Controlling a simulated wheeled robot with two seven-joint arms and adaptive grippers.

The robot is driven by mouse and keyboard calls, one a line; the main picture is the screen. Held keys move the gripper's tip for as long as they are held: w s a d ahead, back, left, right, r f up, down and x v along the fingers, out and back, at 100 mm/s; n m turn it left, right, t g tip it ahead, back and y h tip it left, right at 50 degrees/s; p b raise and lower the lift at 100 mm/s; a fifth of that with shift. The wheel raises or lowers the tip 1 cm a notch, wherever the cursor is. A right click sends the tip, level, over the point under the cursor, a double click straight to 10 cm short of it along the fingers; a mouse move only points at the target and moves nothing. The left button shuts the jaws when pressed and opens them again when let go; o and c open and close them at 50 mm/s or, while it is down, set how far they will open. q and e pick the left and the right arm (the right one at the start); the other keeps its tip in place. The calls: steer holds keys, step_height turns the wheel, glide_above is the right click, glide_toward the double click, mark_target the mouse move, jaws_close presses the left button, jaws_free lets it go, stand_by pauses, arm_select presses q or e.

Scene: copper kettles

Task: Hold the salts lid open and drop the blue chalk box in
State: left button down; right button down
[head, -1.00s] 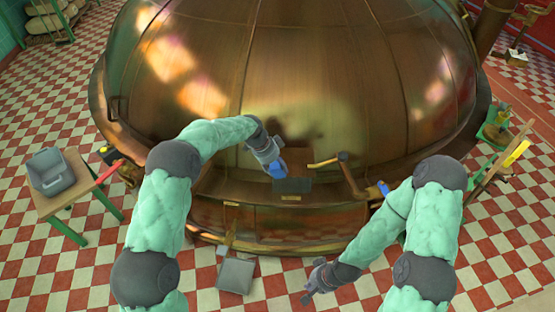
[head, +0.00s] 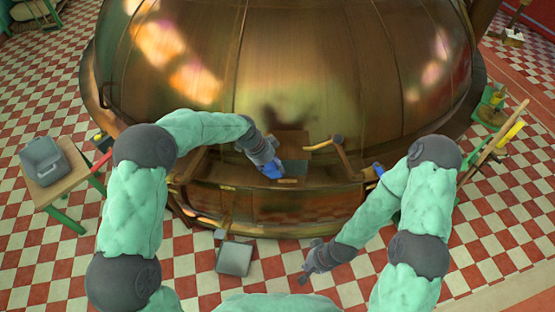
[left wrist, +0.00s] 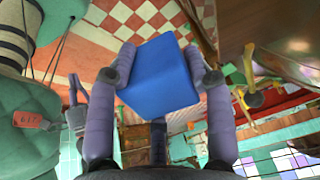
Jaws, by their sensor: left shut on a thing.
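The blue chalk box (head: 271,171) is in my left gripper (head: 268,164), at the front of the copper kettle. The left wrist view shows the blue box (left wrist: 158,78) held between both fingers. A brown panel (head: 290,141), which looks like the raised salts lid, stands behind a dark opening (head: 295,167). The blue box is at the left side of this opening, partly covered by the gripper; I cannot tell whether it touches the rim. My right gripper (head: 307,274) hangs low over the floor, away from the lid; its fingers are too small to read.
The large copper kettle (head: 250,75) fills the back. A lever with a yellow end (head: 336,140) stands just right of the opening. A grey block (head: 234,258) is on the checkered floor. A small table (head: 72,181) with a grey container (head: 43,160) is at left.

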step_height(320, 180, up, 31)
steer(key=t+h, duration=0.2)
steer(key=h, duration=0.3)
glide_above(339, 135)
steer(key=shift+m, duration=0.3)
steer(key=shift+s+f, duration=0.15)
steer(key=shift+f, duration=3.1)
steer(key=shift+f, duration=0.3)
steer(key=shift+f, duration=0.7)
steer(key=shift+a, duration=0.1)
